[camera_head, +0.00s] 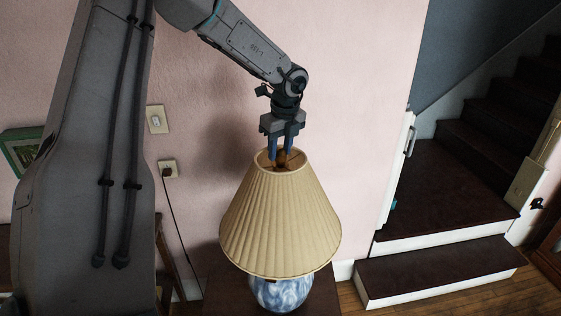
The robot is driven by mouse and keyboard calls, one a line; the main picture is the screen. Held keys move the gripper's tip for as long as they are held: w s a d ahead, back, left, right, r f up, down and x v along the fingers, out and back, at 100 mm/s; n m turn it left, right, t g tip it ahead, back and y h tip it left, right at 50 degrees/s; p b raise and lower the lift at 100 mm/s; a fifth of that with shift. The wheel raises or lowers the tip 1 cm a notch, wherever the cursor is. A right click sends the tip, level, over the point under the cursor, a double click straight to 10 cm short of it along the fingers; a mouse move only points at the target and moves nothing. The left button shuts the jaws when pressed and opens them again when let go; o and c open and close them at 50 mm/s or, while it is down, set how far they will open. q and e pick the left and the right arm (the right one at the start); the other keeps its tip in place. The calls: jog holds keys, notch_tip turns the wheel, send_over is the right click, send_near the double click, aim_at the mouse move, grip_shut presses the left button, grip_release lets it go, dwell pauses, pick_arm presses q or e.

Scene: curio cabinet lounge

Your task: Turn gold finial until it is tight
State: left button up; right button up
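A table lamp with a pleated tan shade (280,220) and a blue-and-white base (280,292) stands upright below the middle of the head view. A small brownish-gold piece, which looks like the gold finial (281,158), shows at the shade's top opening. My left gripper (281,156) points straight down over that opening. Its two blue fingers stand apart, one on each side of the finial, with their tips at the level of the opening. I cannot tell whether they touch the finial. My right gripper is not in view.
The lamp stands on a dark wooden table (222,290) against a pink wall. A cord runs from an outlet (168,169) down the wall. A green-framed picture (22,150) is at the left. Dark stairs with white risers (440,272) are at the right.

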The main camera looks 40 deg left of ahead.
pick_arm(q)
grip_shut()
jog(key=shift+f+b, duration=0.15)
jog(key=shift+b, duration=0.15)
jog(key=m+b, duration=0.2)
jog(key=shift+f+m+t, duration=0.15)
jog(key=shift+m+t, duration=0.15)
jog(key=shift+m, duration=0.1)
jog(key=m+b, duration=0.1)
jog(key=m, duration=0.2)
jog(key=shift+m+b, duration=0.3)
jog(key=m, duration=0.2)
jog(key=m+h, duration=0.1)
jog(key=shift+r+m+t, duration=0.2)
jog(key=shift+m+t, duration=0.1)
jog(key=shift+m, duration=0.1)
jog(key=m, duration=0.4)
jog(key=shift+m+h, duration=0.3)
jog(key=m, duration=0.5)
jog(key=shift+m+h+p, duration=0.35)
jog(key=shift+m+h, duration=0.05)
jog(key=m, duration=0.4)
jog(key=shift+d+h, duration=0.1)
jog(key=shift+h, duration=0.2)
jog(key=m, duration=0.5)
jog(key=shift+g, duration=0.4)
